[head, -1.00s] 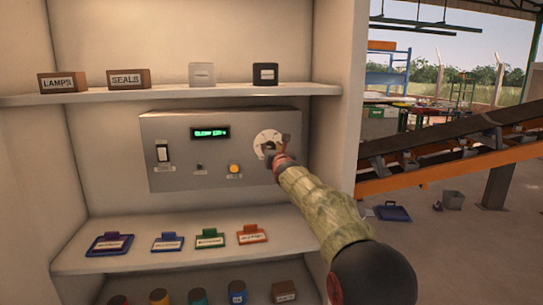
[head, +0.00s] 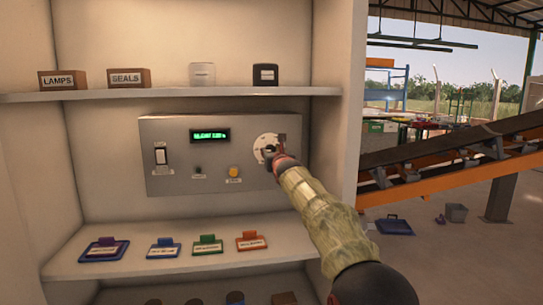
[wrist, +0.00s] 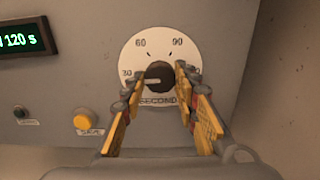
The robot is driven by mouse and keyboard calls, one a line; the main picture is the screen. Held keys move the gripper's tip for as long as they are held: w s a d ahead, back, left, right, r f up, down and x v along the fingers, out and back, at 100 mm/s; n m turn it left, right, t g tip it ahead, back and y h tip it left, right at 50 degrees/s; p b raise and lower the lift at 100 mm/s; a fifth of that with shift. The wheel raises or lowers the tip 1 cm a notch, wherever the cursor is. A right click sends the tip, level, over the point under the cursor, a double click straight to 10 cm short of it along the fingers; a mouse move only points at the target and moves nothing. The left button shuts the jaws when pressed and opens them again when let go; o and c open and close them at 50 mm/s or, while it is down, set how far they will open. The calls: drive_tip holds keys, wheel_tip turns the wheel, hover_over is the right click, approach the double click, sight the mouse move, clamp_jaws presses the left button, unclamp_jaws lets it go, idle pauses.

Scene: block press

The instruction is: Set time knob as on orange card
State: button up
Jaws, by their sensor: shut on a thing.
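The black time knob (wrist: 159,77) sits at the centre of a white dial (wrist: 148,52) marked 30, 60 and 90, with SECONDS below. A pale pointer line on the knob points left, towards the 30. My gripper (wrist: 167,74) is shut on the knob, a finger on each side. In the head view my gripper (head: 277,151) covers part of the dial. The orange card (head: 251,241) lies on the shelf below; its writing is too small to read.
The grey panel (head: 215,165) also has a green display, ending in "120 s" in the wrist view (wrist: 18,40), a rocker switch (head: 161,157) and a yellow button (head: 234,172). Purple, blue and green cards lie left of the orange one. The cabinet's side wall (head: 335,130) is close on the right.

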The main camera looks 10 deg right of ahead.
drive_tip(key=shift+f, duration=0.2)
drive_tip(key=o, duration=0.9)
drive_tip(key=shift+w, duration=0.1)
drive_tip(key=shift+o, duration=1.3)
drive_tip(key=shift+r, duration=0.15)
drive_tip(key=shift+s+r, duration=0.15)
drive_tip(key=shift+s, duration=0.85)
drive_tip(key=s, duration=1)
drive_tip(key=shift+f, duration=0.2)
